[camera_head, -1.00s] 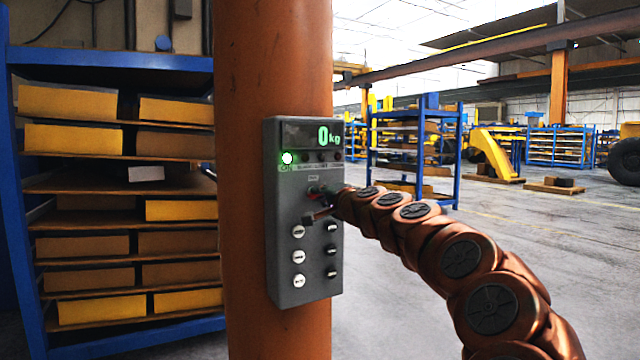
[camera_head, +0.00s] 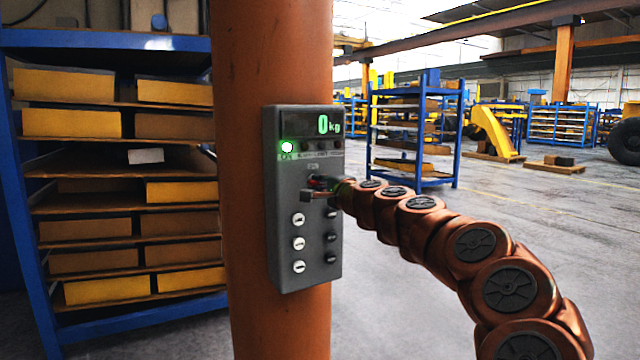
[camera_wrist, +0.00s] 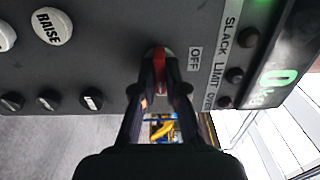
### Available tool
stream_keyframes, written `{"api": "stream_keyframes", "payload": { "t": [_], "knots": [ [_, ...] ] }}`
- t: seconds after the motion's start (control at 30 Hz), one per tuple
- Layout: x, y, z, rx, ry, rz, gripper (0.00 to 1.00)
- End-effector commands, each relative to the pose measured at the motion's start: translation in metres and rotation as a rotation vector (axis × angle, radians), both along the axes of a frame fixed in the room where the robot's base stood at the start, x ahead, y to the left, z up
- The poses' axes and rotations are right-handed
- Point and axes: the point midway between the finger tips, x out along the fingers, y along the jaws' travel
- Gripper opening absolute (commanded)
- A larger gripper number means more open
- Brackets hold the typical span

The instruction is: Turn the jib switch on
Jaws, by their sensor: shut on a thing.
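The grey control box (camera_head: 290,215) is fixed to an orange column. Its display (camera_head: 322,125) reads 0 kg, and a green lamp (camera_head: 287,147) is lit below it. The jib switch (camera_wrist: 160,58) is a small red lever in the wrist view, with an OFF label (camera_wrist: 195,60) beside it. My gripper (camera_wrist: 160,82) is shut on this switch, one dark finger on each side. In the head view my gripper (camera_head: 320,190) covers most of the switch, so its exact position is hard to tell.
White buttons (camera_head: 299,243), one labelled RAISE (camera_wrist: 52,27), and dark knobs (camera_head: 331,237) sit on the box below the switch. A blue shelf with yellow-fronted trays (camera_head: 70,123) stands close on the left. The floor (camera_head: 420,290) to the right is open.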

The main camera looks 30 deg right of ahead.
Motion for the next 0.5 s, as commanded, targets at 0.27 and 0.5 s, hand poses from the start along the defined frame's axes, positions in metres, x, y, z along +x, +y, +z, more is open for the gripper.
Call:
{"api": "stream_keyframes", "payload": {
  "t": [0.27,0.5],
  "knots": [
    [0.0000,-0.0005,-0.0006,0.002,0.000,-0.001,0.23],
    [0.0001,-0.0001,-0.0003,0.001,0.000,0.000,0.36]
  ]
}}
